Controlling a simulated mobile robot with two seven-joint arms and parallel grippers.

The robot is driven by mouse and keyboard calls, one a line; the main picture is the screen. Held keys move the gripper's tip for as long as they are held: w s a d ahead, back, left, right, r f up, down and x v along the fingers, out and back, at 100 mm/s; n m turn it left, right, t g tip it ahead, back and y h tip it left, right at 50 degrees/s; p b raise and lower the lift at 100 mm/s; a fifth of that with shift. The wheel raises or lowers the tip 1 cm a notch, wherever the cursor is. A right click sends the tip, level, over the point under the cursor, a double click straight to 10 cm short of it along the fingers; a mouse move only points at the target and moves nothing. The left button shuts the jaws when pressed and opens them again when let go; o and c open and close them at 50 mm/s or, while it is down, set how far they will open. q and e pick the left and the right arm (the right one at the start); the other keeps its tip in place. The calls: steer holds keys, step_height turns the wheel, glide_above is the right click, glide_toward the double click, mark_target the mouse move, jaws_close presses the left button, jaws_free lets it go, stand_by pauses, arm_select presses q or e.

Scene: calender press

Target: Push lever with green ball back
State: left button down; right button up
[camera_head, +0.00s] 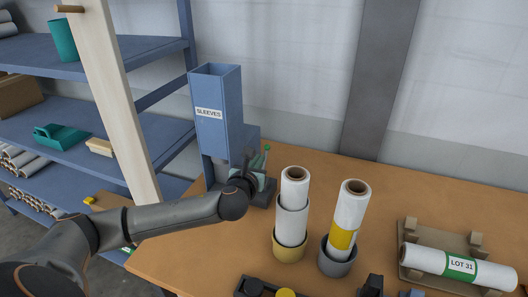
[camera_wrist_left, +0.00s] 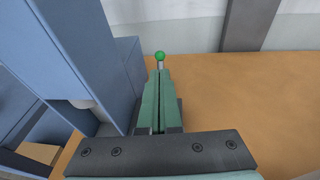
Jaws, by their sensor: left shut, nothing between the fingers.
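The lever's green ball (camera_head: 267,147) stands just right of the blue sleeve dispenser, on a short light stem. In the left wrist view the green ball (camera_wrist_left: 160,56) shows straight beyond the fingertips. My left gripper (camera_head: 262,178) is beside the dispenser, close to the lever on the near side. Its green fingers (camera_wrist_left: 158,78) are shut together with nothing between them. Whether the fingertips touch the stem I cannot tell. The lower part of the lever is hidden behind the gripper. My right gripper is not in view.
The blue dispenser (camera_head: 218,112) labelled SLEEVES rises close left of the gripper. Two upright rolls in cups, one in a tan cup (camera_head: 289,249) and one in a grey cup (camera_head: 337,262), stand to the right. A LOT 31 roll (camera_head: 484,272) lies on a wooden cradle. Orange tabletop (camera_head: 400,195) behind is clear.

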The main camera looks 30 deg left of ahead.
mark_target(267, 149)
arm_select(q)
steer(key=shift+x, duration=3.15)
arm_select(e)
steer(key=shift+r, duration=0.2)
arm_select(q)
steer(key=shift+w, duration=0.1)
